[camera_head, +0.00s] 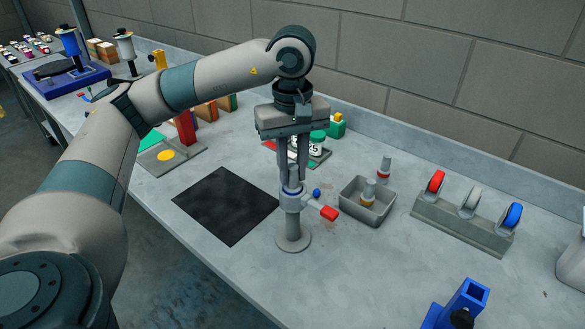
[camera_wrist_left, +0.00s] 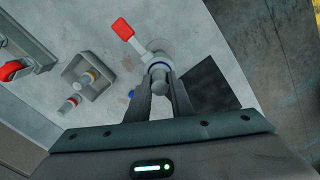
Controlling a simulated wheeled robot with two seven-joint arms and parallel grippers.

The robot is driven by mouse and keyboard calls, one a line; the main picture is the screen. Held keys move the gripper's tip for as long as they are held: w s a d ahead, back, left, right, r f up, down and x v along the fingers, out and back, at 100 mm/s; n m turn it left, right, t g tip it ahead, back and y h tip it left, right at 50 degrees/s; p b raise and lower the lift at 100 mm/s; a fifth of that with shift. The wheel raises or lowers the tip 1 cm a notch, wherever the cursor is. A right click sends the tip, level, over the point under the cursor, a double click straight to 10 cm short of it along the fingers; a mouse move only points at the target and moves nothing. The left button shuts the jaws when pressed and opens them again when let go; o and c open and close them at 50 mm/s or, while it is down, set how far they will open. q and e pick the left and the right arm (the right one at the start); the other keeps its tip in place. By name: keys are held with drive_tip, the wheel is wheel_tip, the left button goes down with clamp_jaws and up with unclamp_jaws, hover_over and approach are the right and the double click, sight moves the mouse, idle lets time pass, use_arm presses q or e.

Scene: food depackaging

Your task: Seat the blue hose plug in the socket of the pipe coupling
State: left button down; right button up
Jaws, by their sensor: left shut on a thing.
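The grey hose plug with a blue ring (camera_head: 292,190) is upright between the fingers of my left gripper (camera_head: 291,178), which is shut on it. It also shows in the left wrist view (camera_wrist_left: 159,87), with the blue band beyond the fingertips. The plug is at the top of the pipe coupling (camera_head: 291,221), a grey upright post on a round base. The plug's lower end is hidden, so I cannot tell how deep it sits. The coupling has a red lever (camera_head: 329,213) sticking out to the right, also in the left wrist view (camera_wrist_left: 122,28). My right gripper is not in view.
A grey tray (camera_head: 350,207) right of the coupling holds a plug with an orange-yellow ring (camera_head: 368,192). A red-ringed plug (camera_head: 384,169) stands behind it. A rack (camera_head: 460,226) with coloured wheels is farther right. A black mat (camera_head: 226,205) lies left of the coupling.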

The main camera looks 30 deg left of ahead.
use_arm(q)
drive_tip(key=c, duration=1.6)
unclamp_jaws()
drive_tip(key=shift+o, duration=0.2)
drive_tip(key=shift+r, duration=0.1)
drive_tip(key=shift+r+p, duration=0.15)
drive_tip(key=shift+p, duration=0.25)
drive_tip(key=shift+r+b, duration=0.2)
drive_tip(key=shift+b, duration=0.1)
wheel_tip(320, 180, up, 9)
drive_tip(key=shift+r+b, duration=0.1)
drive_tip(key=shift+b, duration=0.6)
wheel_tip(320, 180, up, 2)
drive_tip(key=shift+r, duration=0.1)
